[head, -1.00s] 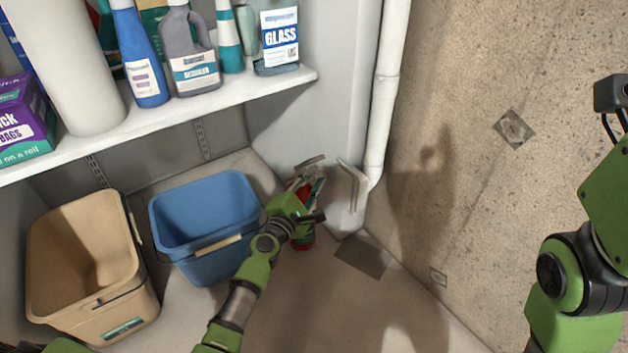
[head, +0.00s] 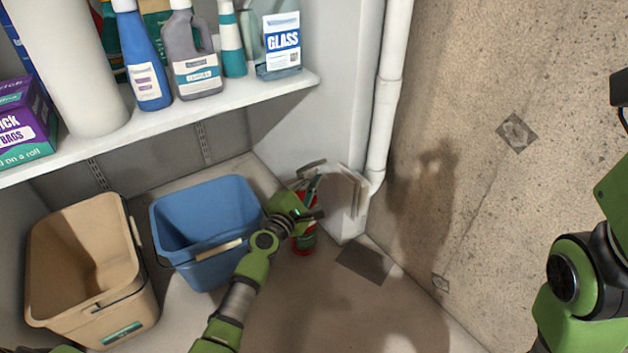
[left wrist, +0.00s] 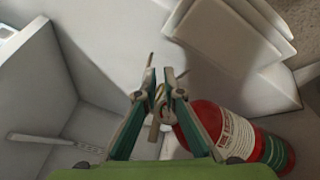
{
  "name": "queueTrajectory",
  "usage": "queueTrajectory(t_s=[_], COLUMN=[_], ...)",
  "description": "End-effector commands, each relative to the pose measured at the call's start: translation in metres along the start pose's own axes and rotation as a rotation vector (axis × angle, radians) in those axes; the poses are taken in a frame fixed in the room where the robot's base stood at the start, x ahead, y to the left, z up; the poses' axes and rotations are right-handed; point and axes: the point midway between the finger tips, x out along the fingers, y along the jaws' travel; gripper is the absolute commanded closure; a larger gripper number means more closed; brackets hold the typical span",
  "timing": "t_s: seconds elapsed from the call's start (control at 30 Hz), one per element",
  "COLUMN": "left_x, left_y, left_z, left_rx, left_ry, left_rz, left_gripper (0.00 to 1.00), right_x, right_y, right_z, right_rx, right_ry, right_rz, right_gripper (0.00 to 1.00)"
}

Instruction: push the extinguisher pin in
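The red fire extinguisher (head: 304,242) stands on the floor in the corner, right of the blue bucket. Its red body with white and green labels (left wrist: 230,130) lies at lower right in the left wrist view. My left gripper (head: 316,196) is at its top in the head view. In the left wrist view, the two green fingers (left wrist: 160,74) converge to a narrow gap by the extinguisher's metal top parts (left wrist: 160,104). The pin cannot be picked out clearly, and I cannot tell whether the fingers grip anything. My right gripper is out of view; only its arm shows.
A blue bucket (head: 206,216) and a tan bin (head: 85,262) stand left of my left arm. A shelf (head: 200,112) with bottles hangs above. A white pipe (head: 385,110) and the rough wall (head: 500,190) bound the right. Floor is clear in front of the extinguisher.

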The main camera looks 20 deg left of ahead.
Motion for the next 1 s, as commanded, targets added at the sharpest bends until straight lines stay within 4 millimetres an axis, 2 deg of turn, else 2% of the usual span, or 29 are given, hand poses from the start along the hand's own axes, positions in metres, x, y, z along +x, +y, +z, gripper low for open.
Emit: queueTrajectory(t_s=[0.47, 0.57, 0.8, 1.0], left_x=[-0.003, -0.012, -0.049, -0.073], left_y=[-0.001, -0.001, -0.003, -0.003], left_z=[-0.001, 0.0, -0.002, -0.002], left_rx=[0.001, 0.0, 0.001, 0.0], left_ry=[0.001, 0.0, 0.003, 0.003], left_rz=[0.0, -0.001, -0.004, -0.004], left_gripper=[0.77, 0.77, 0.77, 0.77], right_x=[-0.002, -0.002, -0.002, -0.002], right_y=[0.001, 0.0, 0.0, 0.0], right_z=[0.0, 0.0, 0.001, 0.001], right_rx=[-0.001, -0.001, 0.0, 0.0], right_ry=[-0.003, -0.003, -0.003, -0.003], right_rz=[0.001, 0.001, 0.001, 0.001], right_gripper=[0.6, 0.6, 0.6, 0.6])
